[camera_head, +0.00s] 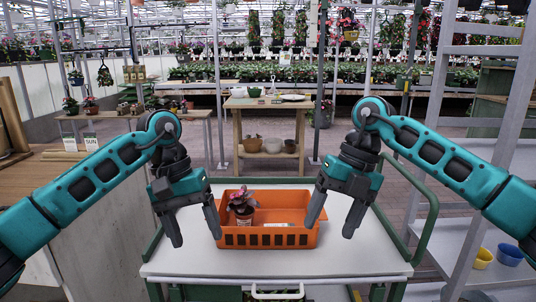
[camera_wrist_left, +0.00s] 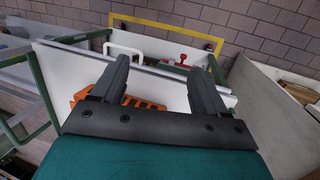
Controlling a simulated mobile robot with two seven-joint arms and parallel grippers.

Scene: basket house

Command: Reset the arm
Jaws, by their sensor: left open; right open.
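My left gripper (camera_head: 193,226) is open and empty above the left side of the white cart top, beside an orange basket. My right gripper (camera_head: 333,214) is open and empty above the cart, at the basket's right end. The orange basket (camera_head: 268,240) sits on the white cart top (camera_head: 185,262) between the two grippers. A potted plant with pinkish leaves (camera_head: 242,204) stands inside it at the left. In the left wrist view the open fingers (camera_wrist_left: 160,78) reach over the cart, and part of the basket (camera_wrist_left: 135,102) shows behind them.
A wooden table (camera_head: 268,103) with pots stands behind the cart. A green cart handle (camera_head: 431,212) rises at the right. A grey shelf with yellow and blue pots (camera_head: 510,254) stands at the far right. A wooden counter (camera_head: 60,176) is at the left.

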